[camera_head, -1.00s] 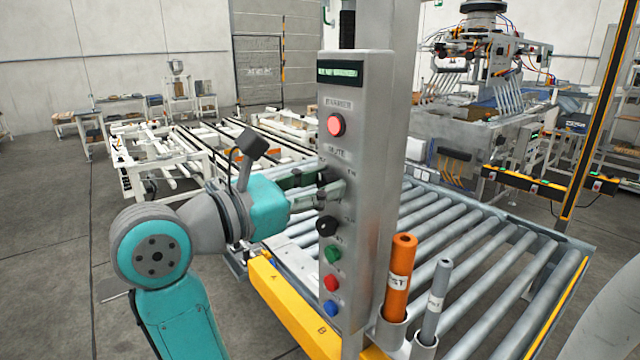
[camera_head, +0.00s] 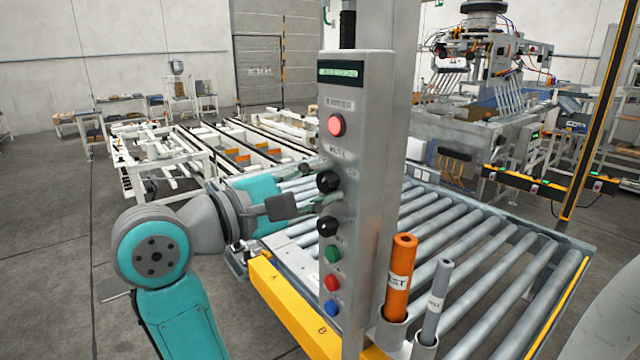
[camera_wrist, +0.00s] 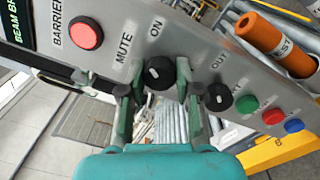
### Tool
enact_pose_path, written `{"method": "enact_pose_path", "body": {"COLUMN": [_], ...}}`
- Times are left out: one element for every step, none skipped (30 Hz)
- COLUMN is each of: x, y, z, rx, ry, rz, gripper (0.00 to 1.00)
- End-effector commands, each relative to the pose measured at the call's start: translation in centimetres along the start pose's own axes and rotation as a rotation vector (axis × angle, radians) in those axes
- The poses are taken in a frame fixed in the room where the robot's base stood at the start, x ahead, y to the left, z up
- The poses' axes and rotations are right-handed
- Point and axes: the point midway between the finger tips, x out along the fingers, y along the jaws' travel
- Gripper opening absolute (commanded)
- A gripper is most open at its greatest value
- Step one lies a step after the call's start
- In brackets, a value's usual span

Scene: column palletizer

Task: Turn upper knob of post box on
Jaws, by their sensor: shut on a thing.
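The grey post box (camera_head: 356,250) stands upright with a column of controls on its front. Its upper knob (camera_head: 328,182) is black and sits under the MUTE label; in the wrist view the upper knob (camera_wrist: 160,73) shows a white mark near the MUTE and ON lettering. I cannot tell the mark's exact direction. My gripper (camera_head: 314,187) is at the upper knob from the left, shut on it; in the wrist view my gripper (camera_wrist: 158,92) has one finger on each side of it. The lower black knob (camera_head: 326,226) is just below, close to the lower finger.
A lit red button (camera_head: 337,125) is above; green (camera_head: 333,254), red (camera_head: 331,283) and blue (camera_head: 330,308) buttons are below. An orange tube (camera_head: 399,275) and grey tube (camera_head: 437,290) stand at right, before a roller conveyor (camera_head: 480,262). A yellow guard (camera_head: 290,300) runs below.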

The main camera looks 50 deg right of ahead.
Motion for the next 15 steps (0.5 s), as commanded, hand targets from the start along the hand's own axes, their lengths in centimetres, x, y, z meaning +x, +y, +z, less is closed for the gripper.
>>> {"method": "enact_pose_path", "body": {"x": [-0.03,-0.03,-0.03,-0.03,-0.03,-0.03,-0.03,-0.03,-0.03,-0.03,-0.03,-0.03,-0.03,-0.03,-0.03], "y": [0.05,0.05,0.05,0.05,0.05,0.05,0.05,0.05,0.05,0.05,0.05,0.05,0.05,0.05,0.05], "z": [-0.03,-0.03,-0.03,-0.03,-0.03,-0.03,-0.03,-0.03,-0.04,-0.03,-0.03,-0.03,-0.03,-0.03,-0.03], "rx": [0.019,0.031,0.045,0.055,0.063,0.073,0.08,0.085,0.09,0.093,0.096,0.099,0.1,0.101,0.102], "ry": [0.0,0.0,-0.001,-0.001,-0.001,-0.002,-0.002,-0.002,-0.002,-0.002,-0.002,-0.002,-0.002,-0.002,-0.002], "rz": [0.001,0.001,0.001,0.001,0.001,0.001,0.001,0.0,0.0,0.0,0.0,0.0,0.0,0.0,0.0], "gripper": [0.0,0.0,0.0,0.0,0.0,0.0,0.0,0.0,0.0,0.0,0.0,0.0,0.0,0.0,0.0]}}
